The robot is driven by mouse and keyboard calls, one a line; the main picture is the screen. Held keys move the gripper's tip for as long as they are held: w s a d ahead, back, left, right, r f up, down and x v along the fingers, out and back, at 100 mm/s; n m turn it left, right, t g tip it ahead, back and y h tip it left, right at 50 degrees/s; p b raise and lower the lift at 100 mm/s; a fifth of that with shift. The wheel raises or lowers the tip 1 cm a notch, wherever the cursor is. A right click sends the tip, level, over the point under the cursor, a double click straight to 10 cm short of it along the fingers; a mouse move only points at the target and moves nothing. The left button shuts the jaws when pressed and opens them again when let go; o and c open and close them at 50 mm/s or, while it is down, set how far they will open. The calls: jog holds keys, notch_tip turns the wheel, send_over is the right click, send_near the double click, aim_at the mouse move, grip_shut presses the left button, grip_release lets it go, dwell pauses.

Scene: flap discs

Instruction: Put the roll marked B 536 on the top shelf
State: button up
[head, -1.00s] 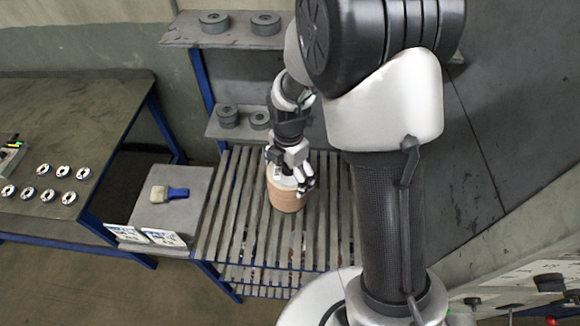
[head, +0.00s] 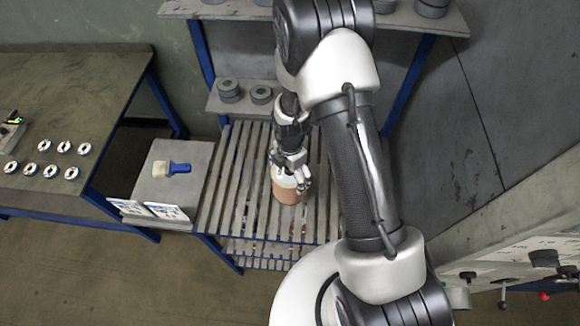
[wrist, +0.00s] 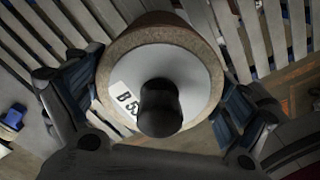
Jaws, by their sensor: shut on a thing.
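The roll (head: 287,192) is a brown cylinder with a pale top face, upright at the slatted bench. In the wrist view the roll (wrist: 190,70) fills the middle and carries a white label reading "B 53", the rest hidden by a dark round knob at its centre. My gripper (head: 290,178) is over the roll's top; in the wrist view its fingers (wrist: 155,105) are shut on the roll from both sides. I cannot tell whether the roll touches the slats. The top shelf (head: 235,10) is at the upper edge of the head view, partly hidden by my arm.
A lower shelf (head: 218,103) holds grey discs (head: 229,90). The slatted bench (head: 235,190) is otherwise clear. A workbench (head: 60,105) with several small rings (head: 65,146) stands at left.

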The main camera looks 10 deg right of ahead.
jog(key=shift+f, duration=0.25)
jog(key=o, duration=1.7)
jog(key=shift+s, duration=0.1)
notch_tip(320, 180, up, 12)
jog(key=shift+f+b, duration=0.15)
jog(key=shift+b, duration=0.3)
jog(key=s+d+r+m+t, duration=0.1)
jog(key=s+r+m+t, duration=0.1)
jog(key=s+r+m, duration=0.65)
jog(key=s+d+r+m+t, duration=0.15)
jog(key=r+m, duration=0.45)
jog(key=r, duration=0.7)
jog(key=s+r+m, duration=0.1)
jog(key=s+m, duration=0.2)
jog(key=s+r+m, duration=0.1)
jog(key=s+m, duration=0.2)
jog(key=s+d+r+m+t, duration=0.1)
jog(key=s+r+m, duration=0.1)
jog(key=s+m, duration=0.1)
jog(key=shift+s+d, duration=0.1)
jog(key=shift+s, duration=0.4)
